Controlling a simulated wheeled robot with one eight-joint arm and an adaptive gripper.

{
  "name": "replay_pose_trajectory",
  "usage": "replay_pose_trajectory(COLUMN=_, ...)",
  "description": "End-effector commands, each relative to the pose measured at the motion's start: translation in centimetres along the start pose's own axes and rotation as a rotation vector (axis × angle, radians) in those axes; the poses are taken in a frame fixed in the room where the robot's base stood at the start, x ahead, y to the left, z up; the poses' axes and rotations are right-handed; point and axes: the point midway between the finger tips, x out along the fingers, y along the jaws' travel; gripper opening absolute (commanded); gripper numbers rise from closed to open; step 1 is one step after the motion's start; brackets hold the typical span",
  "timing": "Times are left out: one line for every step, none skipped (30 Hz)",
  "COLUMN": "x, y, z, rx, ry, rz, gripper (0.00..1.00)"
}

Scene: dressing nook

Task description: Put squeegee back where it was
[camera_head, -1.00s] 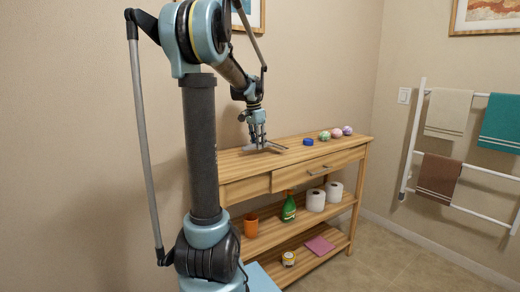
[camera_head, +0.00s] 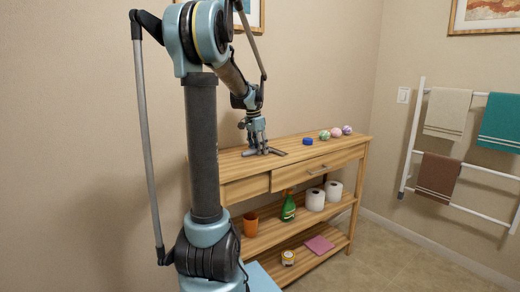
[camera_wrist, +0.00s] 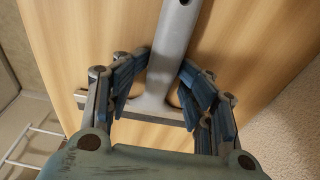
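The grey squeegee (camera_head: 272,152) is at the wooden console table's top, toward its left part. It looks level, at or very near the surface; I cannot tell whether it touches. In the wrist view the squeegee (camera_wrist: 174,48) has its handle running up the picture and its wide head crossing below, partly hidden by my fingers. My gripper (camera_head: 262,150) reaches down over it. In the wrist view the fingertips of my gripper (camera_wrist: 165,62) close in on both sides of the handle and appear to grip it.
Shelves below hold an orange cup (camera_head: 251,225), a green spray bottle (camera_head: 288,208) and white rolls (camera_head: 315,199). A wall stands close behind.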

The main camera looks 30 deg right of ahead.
Motion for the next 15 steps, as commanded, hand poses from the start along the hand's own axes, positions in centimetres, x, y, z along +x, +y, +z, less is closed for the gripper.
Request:
replay_pose_trajectory(x=0.0, y=0.0, z=0.1, rx=-0.001, ry=-0.002, rz=0.000, gripper=0.44)
replay_pose_trajectory(x=0.0, y=0.0, z=0.2, rx=-0.001, ry=-0.003, rz=0.000, gripper=0.44)
replay_pose_trajectory(x=0.0, y=0.0, z=0.2, rx=-0.001, ry=-0.003, rz=0.000, gripper=0.44)
replay_pose_trajectory(x=0.0, y=0.0, z=0.2, rx=-0.001, ry=-0.003, rz=0.000, gripper=0.44)
replay_pose_trajectory(x=0.0, y=0.0, z=0.2, rx=-0.001, ry=-0.003, rz=0.000, gripper=0.44)
replay_pose_trajectory(x=-0.1, y=0.0, z=0.1, rx=-0.001, ry=-0.003, rz=0.000, gripper=0.44)
replay_pose_trajectory(x=-0.3, y=0.0, z=0.1, rx=-0.001, ry=-0.003, rz=0.000, gripper=0.44)
replay_pose_trajectory(x=-0.5, y=0.0, z=0.1, rx=-0.001, ry=-0.003, rz=0.000, gripper=0.44)
replay_pose_trajectory(x=-0.8, y=0.0, z=0.0, rx=-0.001, ry=-0.003, rz=0.000, gripper=0.44)
replay_pose_trajectory(x=-1.1, y=0.0, z=0.0, rx=-0.002, ry=-0.002, rz=0.000, gripper=0.44)
replay_pose_trajectory(x=-1.5, y=0.0, z=0.0, rx=-0.002, ry=-0.002, rz=0.000, gripper=0.44)
replay_pose_trajectory(x=-2.1, y=0.0, z=0.0, rx=-0.001, ry=-0.002, rz=0.000, gripper=0.44)
replay_pose_trajectory(x=-2.6, y=0.0, z=0.0, rx=-0.001, ry=-0.002, rz=0.000, gripper=0.44)
replay_pose_trajectory(x=-3.1, y=0.0, z=0.0, rx=-0.001, ry=-0.002, rz=0.000, gripper=0.44)
replay_pose_trajectory(x=-3.9, y=0.0, z=0.0, rx=-0.001, ry=-0.002, rz=-0.001, gripper=0.44)
